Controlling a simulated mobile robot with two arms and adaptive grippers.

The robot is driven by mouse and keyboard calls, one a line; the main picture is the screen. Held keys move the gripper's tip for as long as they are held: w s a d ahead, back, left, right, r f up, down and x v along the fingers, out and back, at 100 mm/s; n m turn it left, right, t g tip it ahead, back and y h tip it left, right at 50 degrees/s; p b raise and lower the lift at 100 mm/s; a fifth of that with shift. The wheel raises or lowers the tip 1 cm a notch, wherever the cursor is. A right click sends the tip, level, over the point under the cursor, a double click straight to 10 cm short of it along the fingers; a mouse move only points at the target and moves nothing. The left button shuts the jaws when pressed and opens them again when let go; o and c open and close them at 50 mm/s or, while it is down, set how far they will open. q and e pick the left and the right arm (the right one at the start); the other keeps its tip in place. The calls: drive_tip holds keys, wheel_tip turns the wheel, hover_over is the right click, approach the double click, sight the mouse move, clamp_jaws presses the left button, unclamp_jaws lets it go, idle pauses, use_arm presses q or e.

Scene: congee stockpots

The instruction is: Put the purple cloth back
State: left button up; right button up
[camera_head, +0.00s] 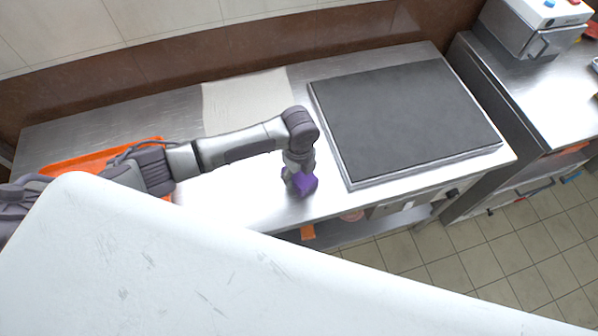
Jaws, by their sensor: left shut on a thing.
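The purple cloth (306,184) is bunched in my left gripper (299,183), which points down over the steel counter (262,208), just left of the dark griddle plate. The gripper is shut on the cloth; its fingers are small and partly hidden by the wrist and the cloth. I cannot tell whether the cloth touches the counter. My right gripper is not in view.
A dark flat griddle (405,115) fills the counter's right part. A pale cloth or sheet (245,98) lies at the back. An orange tray (85,162) is at left, partly behind my arm. A large white surface (200,270) blocks the foreground. A steel appliance (530,30) stands at upper right.

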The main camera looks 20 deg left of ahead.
use_arm(q)
drive_tip(key=shift+f, duration=0.15)
drive_tip(key=o, duration=1.1)
wheel_tip(320, 180, up, 12)
drive_tip(key=b, duration=0.1)
drive_tip(key=shift+r, duration=0.2)
